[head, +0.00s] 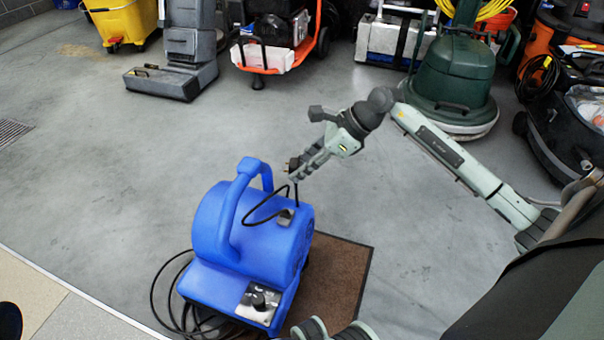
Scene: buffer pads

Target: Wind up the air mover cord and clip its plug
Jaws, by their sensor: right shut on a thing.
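The blue air mover (215,225) stands on a brown mat (345,265), its handle up. A black cord (250,212) loops over its side and rises to my right gripper. More cord lies in loose loops on the floor at its lower left (155,290). My right gripper (297,168) is shut on the small dark plug (291,164), held above and beside the air mover. A small grey clip (285,216) is on the housing below the gripper. The plug is apart from this clip. The fingers partly hide the plug.
A green floor machine (452,75) stands at the back right, with other cleaning machines. A grey machine (170,80) and yellow bucket (125,22) stand at the back left. The grey floor (90,180) left of the air mover is clear.

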